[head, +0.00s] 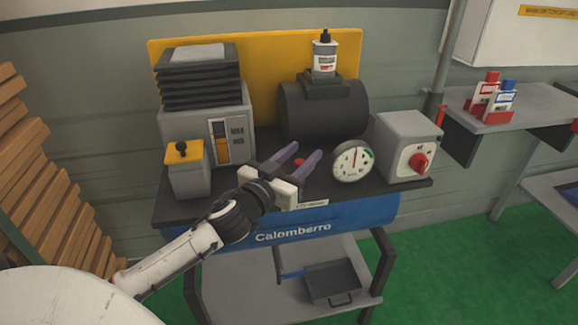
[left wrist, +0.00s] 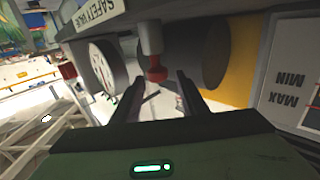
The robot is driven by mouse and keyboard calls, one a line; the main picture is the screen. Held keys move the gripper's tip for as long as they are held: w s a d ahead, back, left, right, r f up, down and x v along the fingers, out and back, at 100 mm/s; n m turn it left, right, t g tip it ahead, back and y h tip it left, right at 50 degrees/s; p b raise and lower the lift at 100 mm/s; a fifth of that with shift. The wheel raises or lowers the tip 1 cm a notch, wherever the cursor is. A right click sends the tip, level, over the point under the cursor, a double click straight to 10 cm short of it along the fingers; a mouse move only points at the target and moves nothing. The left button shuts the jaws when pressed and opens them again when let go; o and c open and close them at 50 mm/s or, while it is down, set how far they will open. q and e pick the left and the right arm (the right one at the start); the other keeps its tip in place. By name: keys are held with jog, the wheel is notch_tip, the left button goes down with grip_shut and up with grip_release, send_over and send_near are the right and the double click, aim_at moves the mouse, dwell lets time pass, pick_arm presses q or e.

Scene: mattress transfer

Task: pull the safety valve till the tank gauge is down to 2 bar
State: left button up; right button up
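The safety valve's small red knob (head: 298,162) shows between the fingers of my left gripper (head: 305,151), which is open. In the left wrist view the red knob (left wrist: 157,74) hangs on a pale stem between the two dark fingertips (left wrist: 160,79), with gaps to both sides. I cannot tell how deep it sits between them. A "SAFETY VALVE" label (left wrist: 98,12) is close by. The round white gauge (head: 352,161) stands right of the gripper; its needle points roughly straight up, and its numbers are too small to read. My right gripper is not in view.
The blue tank (head: 350,215) marked "Calomberro" lies under the black top. A dark motor cylinder (head: 325,110) stands behind the knob. A grey box with a red switch (head: 419,163) is on the right. A grey MAX/MIN unit (head: 185,127) is left of the gripper.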

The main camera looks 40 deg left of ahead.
pick_arm(q)
jog(key=s, duration=0.7)
jog(key=shift+d, duration=0.25)
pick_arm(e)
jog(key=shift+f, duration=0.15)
